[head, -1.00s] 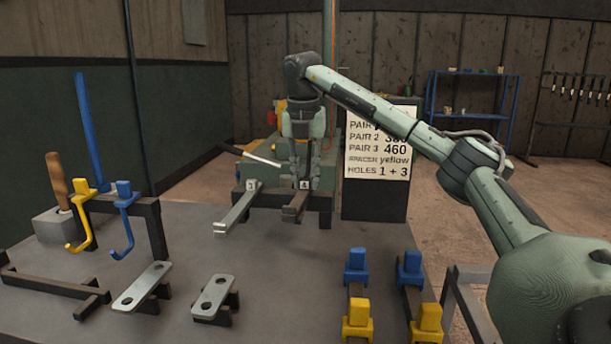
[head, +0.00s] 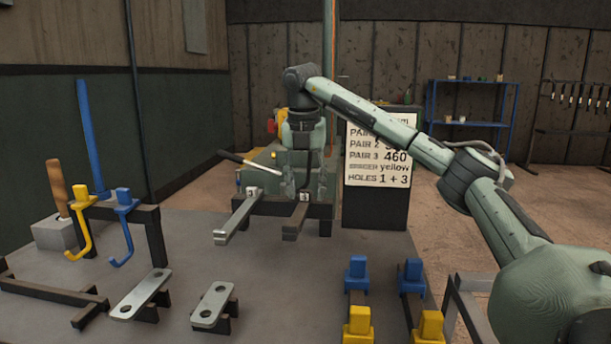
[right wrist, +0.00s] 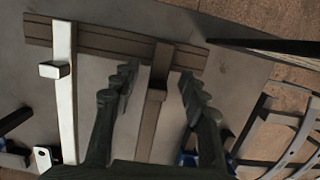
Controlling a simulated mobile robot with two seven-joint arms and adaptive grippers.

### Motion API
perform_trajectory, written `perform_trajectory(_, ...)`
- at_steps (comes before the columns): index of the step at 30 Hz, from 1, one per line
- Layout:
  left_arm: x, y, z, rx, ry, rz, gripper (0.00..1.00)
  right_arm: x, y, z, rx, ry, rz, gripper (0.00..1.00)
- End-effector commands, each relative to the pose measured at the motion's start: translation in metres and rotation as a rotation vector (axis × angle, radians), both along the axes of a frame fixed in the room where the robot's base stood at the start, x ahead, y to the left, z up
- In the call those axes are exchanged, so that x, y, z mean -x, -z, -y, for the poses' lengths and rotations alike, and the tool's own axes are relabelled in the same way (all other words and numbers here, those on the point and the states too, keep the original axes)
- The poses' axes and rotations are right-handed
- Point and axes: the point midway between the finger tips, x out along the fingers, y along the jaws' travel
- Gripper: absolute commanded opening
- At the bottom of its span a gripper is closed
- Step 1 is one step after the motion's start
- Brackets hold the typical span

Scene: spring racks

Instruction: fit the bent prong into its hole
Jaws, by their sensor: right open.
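A dark straight bar (head: 294,225) juts toward me from the far rack at label 4; it shows in the right wrist view (right wrist: 154,100). A silver bar (head: 238,217) juts out beside it, left, with a block-like piece on it in the wrist view (right wrist: 63,100). My right gripper (head: 305,190) points down at the rack, open and empty. Its fingers (right wrist: 158,72) stand apart on either side of the dark bar; contact cannot be told. A yellow hook (head: 82,230) and a blue hook (head: 126,230), both bent, hang at the left. No part is clearly marked as the prong; its hole cannot be told.
The rack's dark crossbeam (right wrist: 100,40) lies behind the bars. Two holed silver plates (head: 140,294) (head: 213,305) sit at the front. Blue and yellow blocks (head: 357,270) stand at the front right. A sign (head: 380,152) stands behind. The middle of the table is clear.

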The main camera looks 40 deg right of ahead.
Motion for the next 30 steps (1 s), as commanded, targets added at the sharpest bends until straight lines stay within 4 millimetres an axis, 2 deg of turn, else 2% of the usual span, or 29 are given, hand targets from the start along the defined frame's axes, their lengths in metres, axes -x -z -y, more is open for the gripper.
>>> perform_trajectory(5,0.000,0.000,0.000,0.000,0.000,0.000,0.40,0.002,-0.025,-0.004,-0.001,-0.001,0.006,0.44)
perform_trajectory(9,0.000,0.000,0.000,0.000,0.000,0.000,0.40,0.005,-0.055,-0.008,0.002,0.000,0.009,0.44)
perform_trajectory(18,0.000,0.000,0.000,0.000,0.000,0.000,0.40,0.011,-0.097,-0.014,0.002,0.001,0.009,0.44)
perform_trajectory(24,0.000,0.000,0.000,0.000,0.000,0.000,0.40,0.013,-0.113,-0.017,0.000,-0.001,0.006,0.44)
perform_trajectory(30,0.000,0.000,0.000,0.000,0.000,0.000,0.40,0.014,-0.118,-0.018,0.000,0.000,0.005,0.44)
